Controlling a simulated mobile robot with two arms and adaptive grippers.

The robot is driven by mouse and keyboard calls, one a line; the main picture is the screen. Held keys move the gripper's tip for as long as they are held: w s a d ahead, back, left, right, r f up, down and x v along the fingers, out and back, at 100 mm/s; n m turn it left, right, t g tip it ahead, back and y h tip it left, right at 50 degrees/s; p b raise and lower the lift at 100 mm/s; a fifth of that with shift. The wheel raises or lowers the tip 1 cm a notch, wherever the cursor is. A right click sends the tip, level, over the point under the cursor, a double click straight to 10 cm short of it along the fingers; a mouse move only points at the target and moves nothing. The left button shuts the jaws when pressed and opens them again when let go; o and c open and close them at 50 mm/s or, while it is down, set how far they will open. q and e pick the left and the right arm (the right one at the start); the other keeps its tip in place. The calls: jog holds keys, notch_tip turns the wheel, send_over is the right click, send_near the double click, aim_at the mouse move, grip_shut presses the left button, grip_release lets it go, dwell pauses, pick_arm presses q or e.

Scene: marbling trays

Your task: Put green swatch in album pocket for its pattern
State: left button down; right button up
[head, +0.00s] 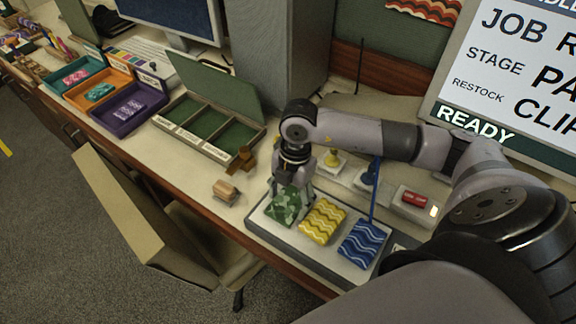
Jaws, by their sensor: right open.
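The green swatch (284,207) has a blotchy camouflage-like pattern and lies at the left end of a pale tray (268,228). A yellow swatch (323,222) with zigzag lines and a blue swatch (362,243) with wavy lines lie to its right on the same tray. My right gripper (289,200) points down at the green swatch with its fingers open around it; whether they touch it I cannot tell. The album (208,118) stands open to the left, with a raised green lid and several green-lined, labelled pockets in a row. My left gripper is out of view.
Teal, orange and purple trays (130,115) with patterned pieces stand at the far left. A brown wooden piece (241,159) and a wooden block (226,191) lie between album and swatch tray. Yellow and blue stamp-like items (332,158) stand behind. A large sign (510,80) is at right.

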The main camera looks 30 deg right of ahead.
jog(key=shift+c, duration=0.2)
jog(key=c, duration=0.9)
jog(key=shift+r, duration=0.1)
